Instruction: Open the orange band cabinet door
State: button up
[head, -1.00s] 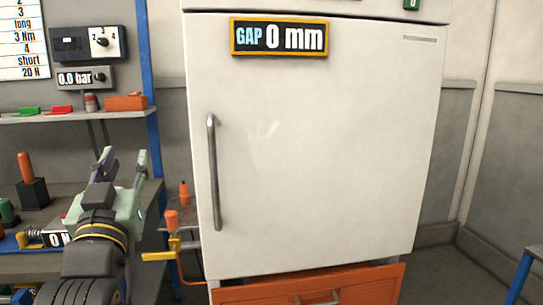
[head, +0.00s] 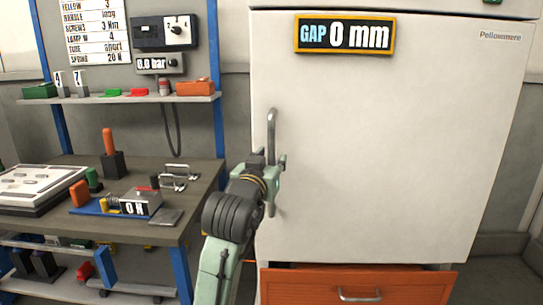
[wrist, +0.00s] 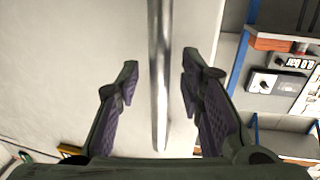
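The white cabinet (head: 390,150) fills the right of the head view. Its tall door is closed, and the sign (head: 345,36) with an orange border on it reads "GAP 0 mm". A vertical metal handle (head: 271,128) runs down the door's left side. My gripper (head: 268,172) is at the handle's lower half and hides part of it. In the wrist view the handle bar (wrist: 159,50) passes between the two open fingers of my gripper (wrist: 160,80), with visible space on both sides.
An orange drawer front (head: 410,288) with its own handle sits below the door. A workbench (head: 200,178) with tools and a shelf (head: 120,99) stands to the left. Open floor shows at the lower right.

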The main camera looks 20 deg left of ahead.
jog(key=shift+w, duration=0.35)
jog(key=shift+c, duration=0.4)
grip_shut()
dwell(0.4)
